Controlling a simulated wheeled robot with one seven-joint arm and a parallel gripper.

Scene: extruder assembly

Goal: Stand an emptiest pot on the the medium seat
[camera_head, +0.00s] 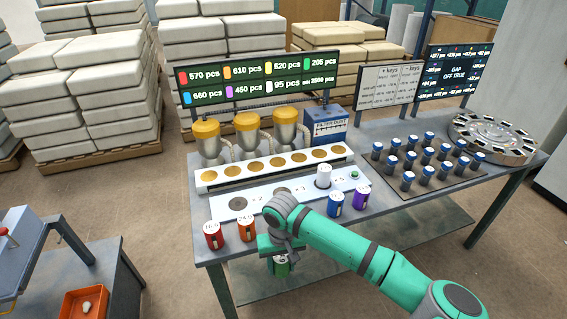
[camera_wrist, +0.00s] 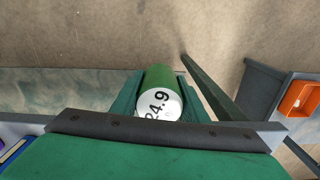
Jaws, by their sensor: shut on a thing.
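My gripper (camera_head: 280,250) is shut on a green pot (camera_head: 281,268), held out past the table's front edge. In the wrist view the green pot (camera_wrist: 160,85) sits between the fingers, its white end reading 24.9. A pale panel (camera_head: 262,212) on the table carries dark round seats: a left seat (camera_head: 238,203), a middle seat (camera_head: 281,190) partly hidden by my arm, and a right one under a white pot (camera_head: 324,174). A red pot (camera_head: 213,236), an orange pot (camera_head: 246,230), a blue pot (camera_head: 335,204) and a purple pot (camera_head: 360,197) stand along the front.
Behind the panel are a white rack (camera_head: 275,170) with gold discs and several gold-lidded hoppers (camera_head: 247,135). A dark tray (camera_head: 420,175) of blue-capped pieces and a round carousel (camera_head: 495,138) are at right. A scoreboard (camera_head: 257,78) stands behind.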

